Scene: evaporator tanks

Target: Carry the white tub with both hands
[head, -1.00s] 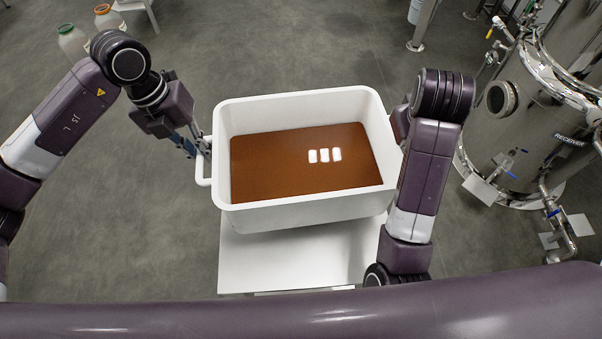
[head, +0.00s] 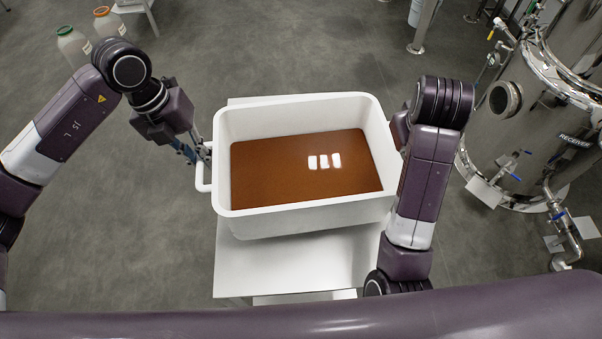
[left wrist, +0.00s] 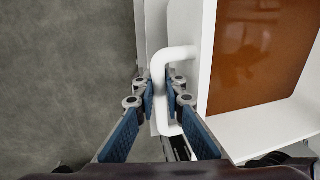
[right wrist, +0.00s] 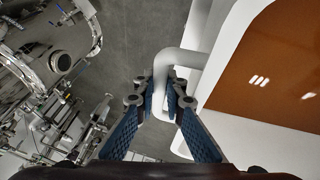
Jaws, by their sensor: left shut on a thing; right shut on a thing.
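The white tub (head: 300,217) is in the middle of the head view, upright and level, with brown liquid (head: 290,180) inside. My left gripper (head: 203,152) is shut on the white bar handle (left wrist: 182,54) on the tub's left side; the blue finger pads stand on either side of the bar in the left wrist view. My right gripper (right wrist: 160,92) is shut on the opposite handle (right wrist: 180,58), and my right arm mostly hides that grip in the head view. The tub is over a white table (head: 290,268); I cannot tell whether it touches it.
A steel receiver tank (head: 540,110) with valves and pipes stands on the right, close to my right arm. Two bottles (head: 74,45) (head: 108,22) stand at the upper left. Grey floor (head: 300,50) is open beyond the table and to its left.

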